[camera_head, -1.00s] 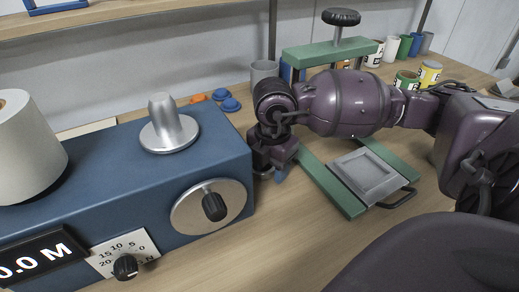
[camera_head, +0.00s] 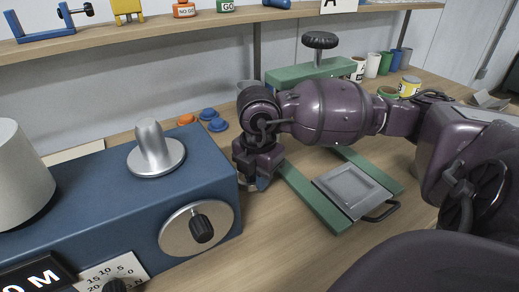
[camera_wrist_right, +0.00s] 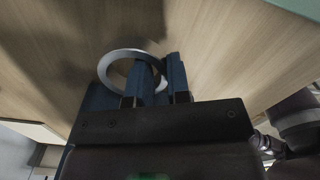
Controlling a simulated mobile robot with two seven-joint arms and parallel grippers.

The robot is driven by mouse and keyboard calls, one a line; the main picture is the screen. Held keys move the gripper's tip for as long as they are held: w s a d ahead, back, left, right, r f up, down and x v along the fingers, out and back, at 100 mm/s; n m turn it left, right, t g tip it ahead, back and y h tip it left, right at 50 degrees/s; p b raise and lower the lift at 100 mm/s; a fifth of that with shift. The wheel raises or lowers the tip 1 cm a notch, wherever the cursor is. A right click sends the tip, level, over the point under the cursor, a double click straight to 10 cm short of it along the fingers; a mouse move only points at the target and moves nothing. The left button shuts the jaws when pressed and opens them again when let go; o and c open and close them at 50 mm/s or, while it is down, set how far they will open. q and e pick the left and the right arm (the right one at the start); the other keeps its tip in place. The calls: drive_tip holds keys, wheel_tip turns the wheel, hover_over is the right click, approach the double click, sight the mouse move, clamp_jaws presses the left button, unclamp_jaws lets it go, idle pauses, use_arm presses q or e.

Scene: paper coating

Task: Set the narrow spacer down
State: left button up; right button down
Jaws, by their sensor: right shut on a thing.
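The narrow spacer is a thin pale metal ring (camera_wrist_right: 113,62) in the right wrist view. My right gripper (camera_wrist_right: 160,72) is shut on one side of the ring, with its blue fingers at the ring's right part. The wooden tabletop shows through and around the ring. In the head view my right gripper (camera_head: 257,184) points down close to the table, just right of the blue machine (camera_head: 110,215). The ring is mostly hidden there, and I cannot tell whether it touches the table. My left gripper is not in view.
A green frame (camera_head: 310,200) with a grey plate (camera_head: 352,190) lies right of my right gripper. Blue caps (camera_head: 217,125) and an orange cap (camera_head: 186,119) lie behind the machine. Bare table (camera_head: 270,245) lies in front.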

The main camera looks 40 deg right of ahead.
drive_tip(key=shift+r, duration=0.95)
drive_tip(key=s+p, duration=0.1)
drive_tip(key=s, duration=0.3)
drive_tip(key=s+p, duration=0.1)
drive_tip(key=s, duration=0.3)
drive_tip(key=s+p, duration=0.1)
drive_tip(key=s, duration=0.3)
drive_tip(key=shift+s+d+f, duration=0.2)
drive_tip(key=shift+s+d, duration=0.15)
drive_tip(key=shift+d, duration=0.05)
drive_tip(key=s+p, duration=0.2)
drive_tip(key=s, duration=0.1)
drive_tip(key=shift+s+r+p, duration=0.15)
drive_tip(key=shift+s+p, duration=0.05)
drive_tip(key=shift+p, duration=0.1)
drive_tip(key=shift+s+d, duration=0.1)
drive_tip(key=shift+s, duration=0.3)
use_arm(q)
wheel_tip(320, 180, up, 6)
drive_tip(key=p, duration=0.1)
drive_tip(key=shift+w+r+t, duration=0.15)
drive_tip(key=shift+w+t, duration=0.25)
use_arm(e)
drive_tip(key=shift+s+f, duration=0.3)
drive_tip(key=shift+s, duration=0.25)
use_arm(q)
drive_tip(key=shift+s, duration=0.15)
use_arm(e)
drive_tip(key=shift+s, duration=0.15)
